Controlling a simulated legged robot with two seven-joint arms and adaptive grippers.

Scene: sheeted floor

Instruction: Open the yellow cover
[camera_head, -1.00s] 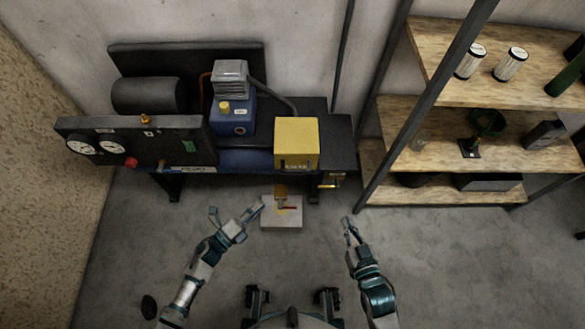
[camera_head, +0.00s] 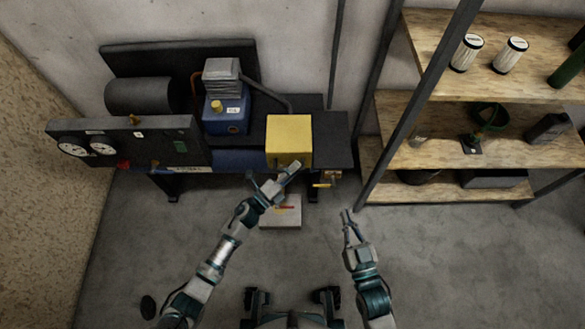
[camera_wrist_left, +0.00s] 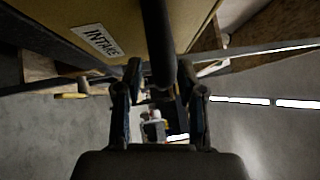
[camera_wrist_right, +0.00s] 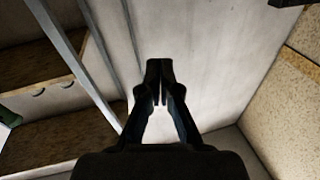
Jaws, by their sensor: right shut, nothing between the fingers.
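The yellow box-shaped cover (camera_head: 289,135) sits closed on the right part of the dark bench. My left gripper (camera_head: 274,174) is at the cover's lower front edge, with its fingers spread. In the left wrist view the cover (camera_wrist_left: 135,14) fills the top, with a white "INTAKE" label. There, a dark bar, seemingly its handle (camera_wrist_left: 160,45), runs down between the open fingers (camera_wrist_left: 164,92). I cannot tell whether they touch it. My right gripper (camera_head: 347,214) is shut and empty above the floor, right of the cover. It also shows shut in the right wrist view (camera_wrist_right: 160,80).
A blue machine (camera_head: 227,115) stands left of the cover, with a gauge panel (camera_head: 125,147) further left. A wooden shelf (camera_head: 440,148) with a dark post stands at right. The floor between is clear.

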